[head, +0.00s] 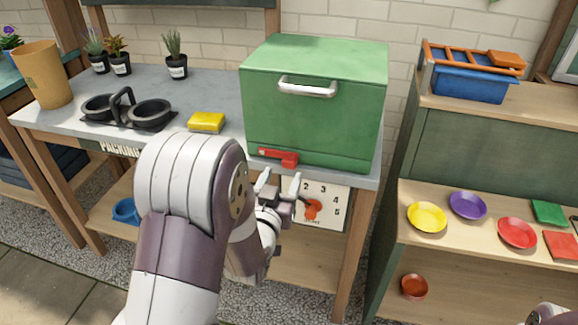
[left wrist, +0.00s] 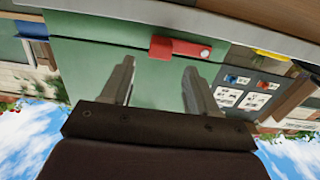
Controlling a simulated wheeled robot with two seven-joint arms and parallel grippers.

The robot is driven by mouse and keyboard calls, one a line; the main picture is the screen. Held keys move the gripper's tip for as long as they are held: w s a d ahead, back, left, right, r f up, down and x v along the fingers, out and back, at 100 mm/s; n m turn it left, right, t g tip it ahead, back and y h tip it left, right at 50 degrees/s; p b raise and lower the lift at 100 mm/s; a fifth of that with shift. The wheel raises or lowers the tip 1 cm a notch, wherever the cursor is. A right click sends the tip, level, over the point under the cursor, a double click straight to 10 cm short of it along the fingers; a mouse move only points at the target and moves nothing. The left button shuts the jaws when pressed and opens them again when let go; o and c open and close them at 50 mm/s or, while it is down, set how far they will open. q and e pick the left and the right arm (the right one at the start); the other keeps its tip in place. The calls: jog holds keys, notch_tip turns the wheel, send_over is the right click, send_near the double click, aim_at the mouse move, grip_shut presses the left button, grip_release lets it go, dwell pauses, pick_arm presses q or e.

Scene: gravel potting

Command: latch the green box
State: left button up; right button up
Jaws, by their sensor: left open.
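The green box (head: 315,105) stands on the right end of the grey table, with its lid down and a silver handle (head: 307,87) on its front. A red latch (head: 279,157) lies sideways low on the front, at the left. My left gripper (head: 279,183) is open and empty just below and in front of the latch. In the left wrist view the green box (left wrist: 110,75) fills the middle, and the red latch (left wrist: 180,48) shows just beyond and between my open fingertips (left wrist: 158,68), apart from them. My right gripper is out of view.
A number panel with a red dial (head: 313,208) hangs below the table edge. A yellow sponge (head: 207,122), a black double-cup holder (head: 128,110) and small potted plants (head: 176,55) stand left of the box. Right shelves hold coloured saucers (head: 427,217) and a blue bin (head: 470,84).

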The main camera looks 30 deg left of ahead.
aim_at(288, 164)
pick_arm(q)
jog(key=x, duration=0.5)
jog(key=shift+w, duration=0.35)
jog(key=shift+r, duration=0.1)
grip_shut()
